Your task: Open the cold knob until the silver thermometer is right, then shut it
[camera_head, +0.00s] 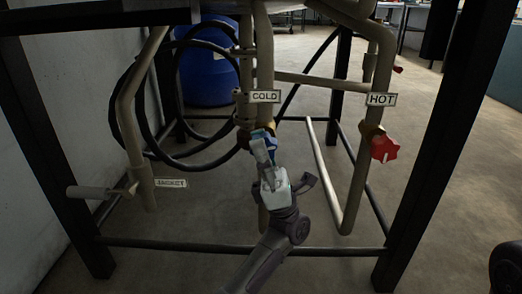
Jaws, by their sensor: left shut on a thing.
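The cold knob (271,141) is blue and sits on a vertical pipe just below the COLD label (264,96). My left gripper (265,150) is shut on it from the front and below, and hides most of it. How far the knob is turned cannot be told. The silver thermometer cannot be made out in this view. My right gripper is not in view.
A red knob (384,149) sits on the pipe under the HOT label (381,99). A lever handle (101,191) sticks out left by the JACKET label (171,183). Dark frame legs (432,150) and a low crossbar (170,244) surround the pipes. A blue drum (208,72) stands behind.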

